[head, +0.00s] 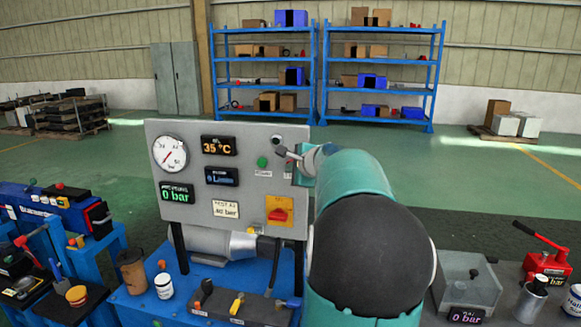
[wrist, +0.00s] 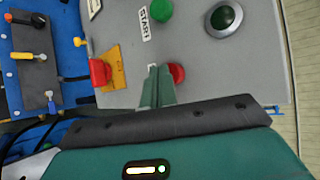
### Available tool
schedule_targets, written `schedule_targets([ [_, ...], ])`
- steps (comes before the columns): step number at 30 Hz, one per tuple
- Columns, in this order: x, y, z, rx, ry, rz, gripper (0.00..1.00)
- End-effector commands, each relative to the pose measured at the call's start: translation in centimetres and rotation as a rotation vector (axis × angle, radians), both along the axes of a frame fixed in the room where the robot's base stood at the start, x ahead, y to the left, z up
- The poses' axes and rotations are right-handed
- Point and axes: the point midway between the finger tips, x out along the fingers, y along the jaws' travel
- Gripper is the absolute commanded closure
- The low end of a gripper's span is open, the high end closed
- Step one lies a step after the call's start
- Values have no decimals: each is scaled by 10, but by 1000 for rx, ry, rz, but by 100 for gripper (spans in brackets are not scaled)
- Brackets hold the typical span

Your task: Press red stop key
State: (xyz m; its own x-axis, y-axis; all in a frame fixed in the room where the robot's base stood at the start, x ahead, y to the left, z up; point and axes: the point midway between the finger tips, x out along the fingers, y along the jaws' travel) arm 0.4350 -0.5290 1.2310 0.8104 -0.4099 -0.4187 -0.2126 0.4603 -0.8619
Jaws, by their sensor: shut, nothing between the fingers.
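The grey control panel (head: 245,140) stands upright on a blue bench. In the wrist view, the round red stop key (wrist: 177,74) sits on the panel, partly hidden behind my fingers. My gripper (wrist: 158,70) is shut and empty, its tips at the key's left edge in that view; I cannot tell whether they touch it. In the head view my gripper (head: 284,152) is at the panel's right part, and the red key is hidden behind it. The green start key (wrist: 160,10) with its START label is beside it, also seen in the head view (head: 262,162).
A red rotary switch (wrist: 100,72) on a yellow plate is close by on the panel. A round dark green lamp or button (wrist: 224,19) is near the panel edge. A gauge (head: 169,155) and displays fill the left. Bottles and valves stand on the bench below.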

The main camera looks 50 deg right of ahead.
Motion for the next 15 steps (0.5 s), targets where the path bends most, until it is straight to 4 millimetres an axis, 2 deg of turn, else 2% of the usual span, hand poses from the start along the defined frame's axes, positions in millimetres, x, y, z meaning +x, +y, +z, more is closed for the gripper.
schedule_targets([
  [6,-4,10,0,0,0,0,100],
  [15,-5,12,0,1,-1,0,100],
])
